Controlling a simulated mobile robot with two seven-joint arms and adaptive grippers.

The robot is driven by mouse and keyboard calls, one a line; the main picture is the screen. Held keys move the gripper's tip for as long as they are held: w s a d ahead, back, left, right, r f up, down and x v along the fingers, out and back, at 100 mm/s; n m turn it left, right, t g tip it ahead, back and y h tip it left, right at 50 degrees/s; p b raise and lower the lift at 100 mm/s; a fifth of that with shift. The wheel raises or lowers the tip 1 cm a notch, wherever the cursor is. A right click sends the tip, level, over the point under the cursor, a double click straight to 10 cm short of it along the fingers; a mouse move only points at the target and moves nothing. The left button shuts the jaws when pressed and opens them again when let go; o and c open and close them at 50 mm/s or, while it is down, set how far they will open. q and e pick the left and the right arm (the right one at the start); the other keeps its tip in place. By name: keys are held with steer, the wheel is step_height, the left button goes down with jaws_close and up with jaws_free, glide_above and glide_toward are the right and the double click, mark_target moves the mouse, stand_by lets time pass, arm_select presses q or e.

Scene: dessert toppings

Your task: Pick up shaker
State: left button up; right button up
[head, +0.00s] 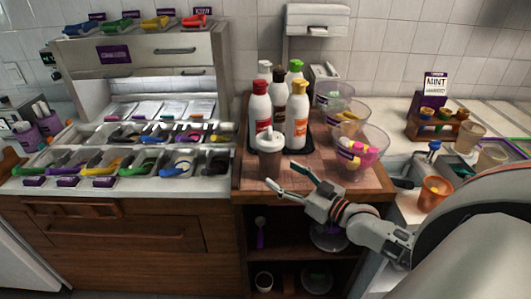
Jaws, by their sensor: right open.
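My right gripper (287,179) is open and empty just in front of and below the shaker in the picture. Its two fingers point left and away from me. I cannot tell whether a fingertip touches the shaker; they look apart. My left gripper is not in view.
Several sauce bottles (261,106) stand on a dark tray right behind the shaker. Clear bowls (372,146) stand to its right. Topping bins (108,162) fill the left counter. An orange cup (434,193) is near my right arm. The counter's front left is clear.

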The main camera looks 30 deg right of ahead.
mark_target(270, 165)
steer(key=shift+x, duration=3.35)
steer(key=shift+d, duration=0.1)
steer(key=c, duration=1.5)
